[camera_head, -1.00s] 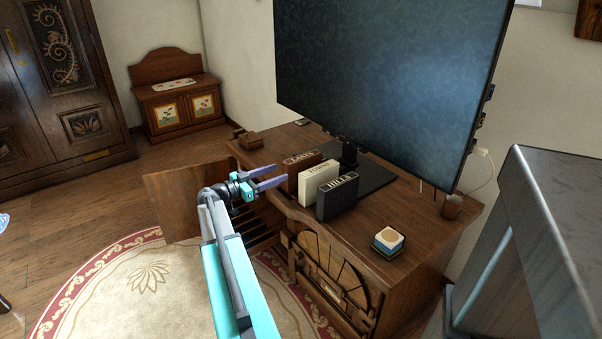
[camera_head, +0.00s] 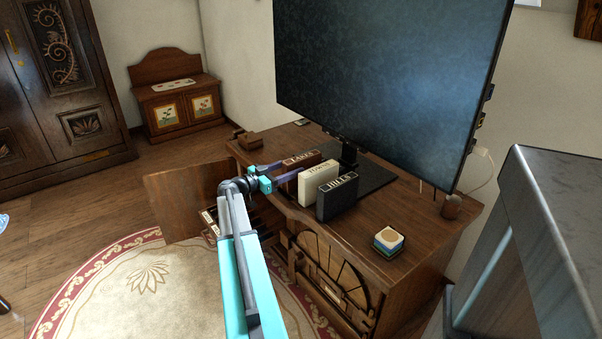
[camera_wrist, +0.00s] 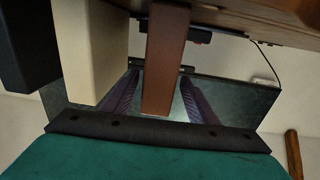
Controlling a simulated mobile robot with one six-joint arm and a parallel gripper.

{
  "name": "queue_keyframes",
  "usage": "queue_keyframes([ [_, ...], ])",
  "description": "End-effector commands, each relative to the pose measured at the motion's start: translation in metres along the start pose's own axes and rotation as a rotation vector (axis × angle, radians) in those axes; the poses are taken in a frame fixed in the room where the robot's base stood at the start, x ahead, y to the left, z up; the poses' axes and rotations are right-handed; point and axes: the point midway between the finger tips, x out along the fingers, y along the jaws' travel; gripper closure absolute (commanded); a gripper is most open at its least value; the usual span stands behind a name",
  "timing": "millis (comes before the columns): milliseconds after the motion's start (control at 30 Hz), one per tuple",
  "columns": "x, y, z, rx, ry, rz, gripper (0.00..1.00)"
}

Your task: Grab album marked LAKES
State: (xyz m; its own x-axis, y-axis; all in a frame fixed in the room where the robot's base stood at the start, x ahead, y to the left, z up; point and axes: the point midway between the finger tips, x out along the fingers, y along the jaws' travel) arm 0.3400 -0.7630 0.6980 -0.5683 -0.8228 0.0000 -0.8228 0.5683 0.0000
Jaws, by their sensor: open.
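The brown album marked LAKES (camera_head: 301,158) stands upright on the wooden cabinet, at the far end of a row of three albums. In the wrist view the brown album (camera_wrist: 165,60) lies between the two purple fingers of my gripper (camera_wrist: 160,98), with gaps showing on both sides. In the head view my gripper (camera_head: 281,172) is open around the near end of this album. The cream album marked TOWNS (camera_head: 319,179) stands beside it, and also shows in the wrist view (camera_wrist: 92,50) close to one finger.
The black album marked HILLS (camera_head: 338,198) stands nearest in the row. A large screen (camera_head: 385,85) rises behind the albums. A small stack of coasters (camera_head: 388,242) sits on the cabinet top (camera_head: 420,215), and a cabinet door (camera_head: 180,200) hangs open at left.

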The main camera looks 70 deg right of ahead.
Motion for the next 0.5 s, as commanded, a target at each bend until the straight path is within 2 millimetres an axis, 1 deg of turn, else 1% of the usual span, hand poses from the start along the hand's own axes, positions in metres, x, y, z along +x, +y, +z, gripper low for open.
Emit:
queue_keyframes([
  [167,0.014,0.000,0.000,0.000,0.000,0.000,0.47],
  [400,0.042,0.001,0.000,0.000,0.000,0.001,0.47],
  [500,0.049,0.001,0.000,0.000,0.000,0.001,0.47],
])
